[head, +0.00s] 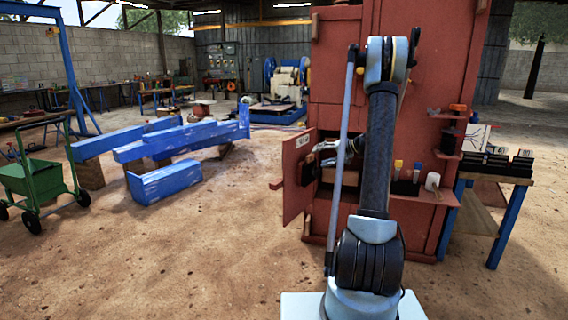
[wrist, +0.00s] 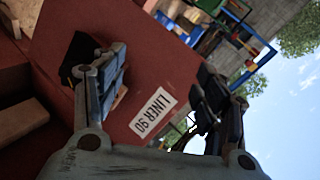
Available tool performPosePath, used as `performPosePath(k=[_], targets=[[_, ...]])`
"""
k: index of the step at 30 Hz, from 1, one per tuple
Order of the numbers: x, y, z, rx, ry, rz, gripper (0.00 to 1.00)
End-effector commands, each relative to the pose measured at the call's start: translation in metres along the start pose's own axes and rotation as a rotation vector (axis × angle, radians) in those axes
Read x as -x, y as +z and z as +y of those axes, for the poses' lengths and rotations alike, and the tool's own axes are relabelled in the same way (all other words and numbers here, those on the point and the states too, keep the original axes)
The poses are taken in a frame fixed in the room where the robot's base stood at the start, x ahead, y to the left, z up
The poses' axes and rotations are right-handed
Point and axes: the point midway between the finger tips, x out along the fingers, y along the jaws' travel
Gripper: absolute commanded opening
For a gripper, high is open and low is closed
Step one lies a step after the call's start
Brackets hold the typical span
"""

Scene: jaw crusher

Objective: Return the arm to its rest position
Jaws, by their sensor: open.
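My arm rises in the middle of the head view, in front of the red jaw crusher (head: 338,60). My gripper (head: 330,153) is partly hidden behind my arm, beside an open red door (head: 293,190) at an opening in the red body. In the wrist view my gripper (wrist: 162,65) is open, its two dark fingers spread with nothing held between them. A dark patch lies by the left finger. I cannot tell whether a finger touches the panel.
A red shelf (head: 430,190) with small items juts out right of my arm. A blue-legged table (head: 493,250) with black bins stands farther right. Blue beams (head: 165,183) and a green cart (head: 40,178) are left. The sandy floor at front left is clear.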

Motion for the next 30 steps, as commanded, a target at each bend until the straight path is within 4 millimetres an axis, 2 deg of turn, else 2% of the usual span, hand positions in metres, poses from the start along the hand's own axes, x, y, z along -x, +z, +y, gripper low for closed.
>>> performPosePath(k=[1, 6, 15, 21, 30], targets=[[0.004, 0.009, -0.011, 0.002, 0.02, -0.011, 0.66], [0.015, 0.041, -0.039, 0.008, 0.091, -0.048, 0.66], [0.039, 0.104, -0.079, 0.023, 0.22, -0.107, 0.66], [0.057, 0.15, -0.098, 0.036, 0.306, -0.143, 0.66], [0.087, 0.224, -0.114, 0.06, 0.437, -0.189, 0.66]])
